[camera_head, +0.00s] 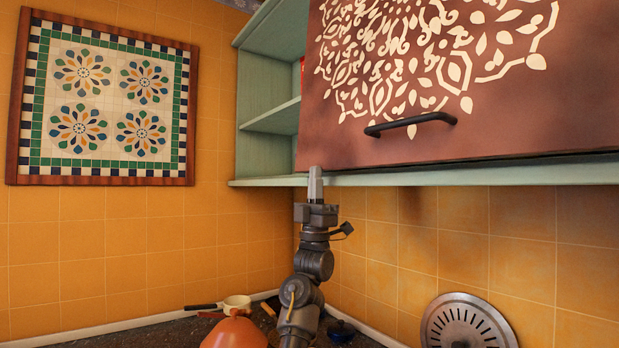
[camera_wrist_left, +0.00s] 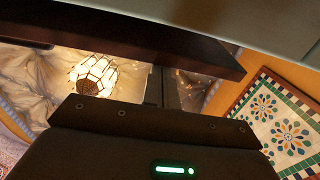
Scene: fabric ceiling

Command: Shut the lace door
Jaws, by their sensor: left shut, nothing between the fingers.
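The lace door (camera_head: 350,130) is a reddish-brown cabinet front with a cream lace pattern and a dark bar handle (camera_head: 411,124). It fills the upper right of the head view. A thin dark gap shows between its lower edge and the cabinet's green bottom board (camera_head: 460,175). My left gripper (camera_head: 315,172) points up, shut and empty, at the door's lower left corner. I cannot tell if it touches the door. In the left wrist view a dark slab (camera_wrist_left: 130,35) crosses the top, probably the door seen close. My right gripper is not in view.
Open green shelves (camera_head: 270,115) stand left of the door. A tiled picture (camera_head: 107,160) hangs on the left wall. The air left of my arm is clear.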

